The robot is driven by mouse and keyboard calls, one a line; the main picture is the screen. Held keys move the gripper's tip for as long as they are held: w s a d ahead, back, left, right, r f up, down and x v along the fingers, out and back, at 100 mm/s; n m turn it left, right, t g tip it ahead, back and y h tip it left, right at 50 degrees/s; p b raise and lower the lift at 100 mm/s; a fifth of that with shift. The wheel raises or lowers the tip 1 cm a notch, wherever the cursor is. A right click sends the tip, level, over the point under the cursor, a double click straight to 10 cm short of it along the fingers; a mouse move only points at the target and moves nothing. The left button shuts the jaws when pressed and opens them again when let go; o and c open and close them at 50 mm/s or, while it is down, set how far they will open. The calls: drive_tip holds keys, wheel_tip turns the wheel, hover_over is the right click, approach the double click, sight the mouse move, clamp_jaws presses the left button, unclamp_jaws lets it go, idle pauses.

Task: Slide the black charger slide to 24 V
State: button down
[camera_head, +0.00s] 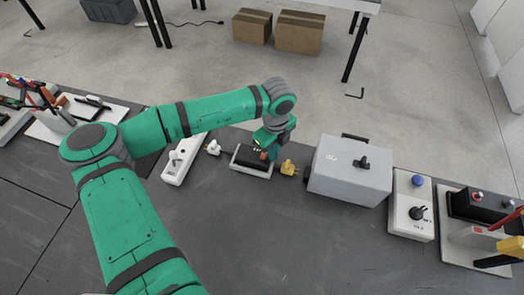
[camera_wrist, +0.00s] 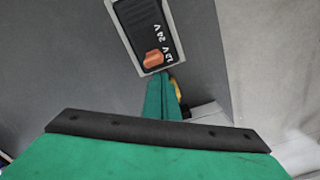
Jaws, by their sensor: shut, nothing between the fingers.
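The charger (camera_head: 250,163) is a black box with a pale rim, lying on the dark bench beneath my gripper. Its dark face also shows in the wrist view (camera_wrist: 138,22), with white labels 12 V and 24 V along one side. My gripper (camera_head: 268,150) is shut and empty. In the wrist view its green fingers (camera_wrist: 165,97) end just below the charger's 12 V end; I cannot tell whether they touch it.
A yellow plug (camera_head: 288,167) lies right of the charger, a white plug (camera_head: 213,147) left of it. A white power strip (camera_head: 184,158) is further left. A grey box (camera_head: 350,170) with a black knob stands to the right. The bench in front is clear.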

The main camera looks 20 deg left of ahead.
drive_tip(key=shift+a+r, duration=0.1)
drive_tip(key=shift+r, duration=2.4)
